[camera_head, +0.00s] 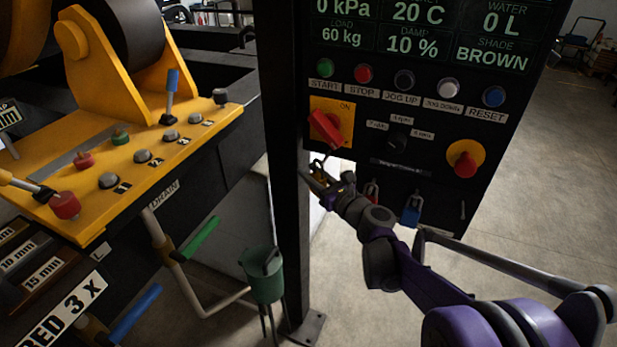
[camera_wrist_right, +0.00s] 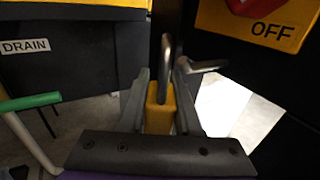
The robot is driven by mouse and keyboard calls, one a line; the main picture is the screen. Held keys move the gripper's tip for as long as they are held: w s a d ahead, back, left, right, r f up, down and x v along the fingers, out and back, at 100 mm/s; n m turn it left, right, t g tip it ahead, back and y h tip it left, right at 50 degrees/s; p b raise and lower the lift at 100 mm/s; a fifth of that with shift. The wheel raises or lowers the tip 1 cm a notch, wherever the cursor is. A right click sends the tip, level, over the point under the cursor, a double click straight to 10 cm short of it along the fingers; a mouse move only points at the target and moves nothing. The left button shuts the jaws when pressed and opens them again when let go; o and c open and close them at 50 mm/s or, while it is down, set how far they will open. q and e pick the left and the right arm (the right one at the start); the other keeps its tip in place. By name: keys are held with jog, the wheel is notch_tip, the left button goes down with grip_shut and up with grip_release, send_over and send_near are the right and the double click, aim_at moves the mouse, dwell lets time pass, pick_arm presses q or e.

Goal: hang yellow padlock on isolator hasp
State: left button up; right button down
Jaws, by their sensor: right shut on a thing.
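My right gripper (camera_head: 318,178) is shut on the yellow padlock (camera_wrist_right: 158,112), just below the isolator on the black control panel. In the right wrist view the padlock's body sits between the fingers (camera_wrist_right: 158,105), with its grey shackle (camera_wrist_right: 166,60) upright above it. The isolator has a red handle (camera_head: 325,127) on a yellow plate (camera_head: 343,108). A grey metal piece that looks like the hasp (camera_wrist_right: 203,65) projects just right of the shackle. They appear close, but I cannot tell whether they touch. My left gripper is not in view.
A red emergency button (camera_head: 464,164) is to the right. A dark post (camera_head: 290,170) stands left of the gripper, with a green funnel (camera_head: 264,275) beside it.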

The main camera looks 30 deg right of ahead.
jog(key=shift+w+d+f+b, duration=0.3)
jog(key=shift+w+d, duration=0.4)
jog(key=shift+d, duration=0.15)
jog(key=shift+w+d+f+b, duration=0.15)
jog(key=shift+w+d+f, duration=0.15)
jog(key=shift+w+d, duration=0.5)
jog(key=shift+d, duration=0.1)
jog(key=c, duration=0.5)
grip_release()
jog(key=shift+s+f, duration=0.1)
